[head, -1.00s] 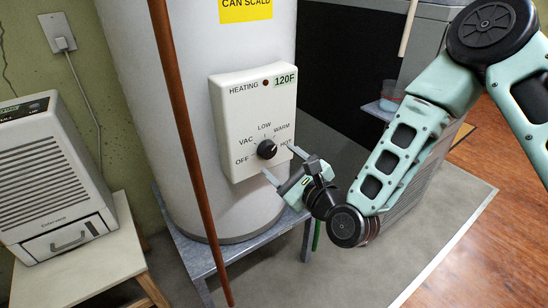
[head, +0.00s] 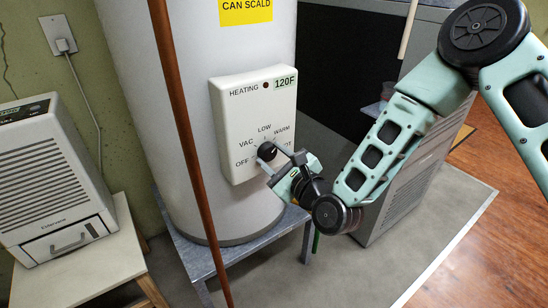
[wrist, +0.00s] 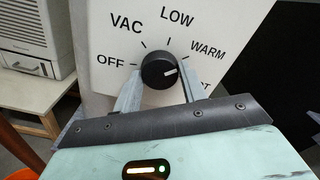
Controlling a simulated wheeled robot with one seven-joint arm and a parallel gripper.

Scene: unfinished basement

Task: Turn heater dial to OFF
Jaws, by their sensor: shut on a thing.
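The black heater dial (head: 269,152) sits on a white control panel (head: 228,118) on the front of the water heater (head: 130,75). OFF, VAC, LOW and WARM can be read around it; HOT is partly covered by my gripper. In the wrist view the dial (wrist: 158,70) has its white mark pointing right, on the WARM and HOT side, away from OFF at the left. My gripper (head: 272,157) is at the panel, shut on the dial, with one finger on each side of it. Its fingers also show in the wrist view (wrist: 160,88).
A brown vertical pipe (head: 187,140) stands in front of the heater, left of the panel. The heater stands on a grey metal stand (head: 188,240). A white appliance (head: 48,165) sits on a wooden stool (head: 92,262) at left. Grey floor is clear in front.

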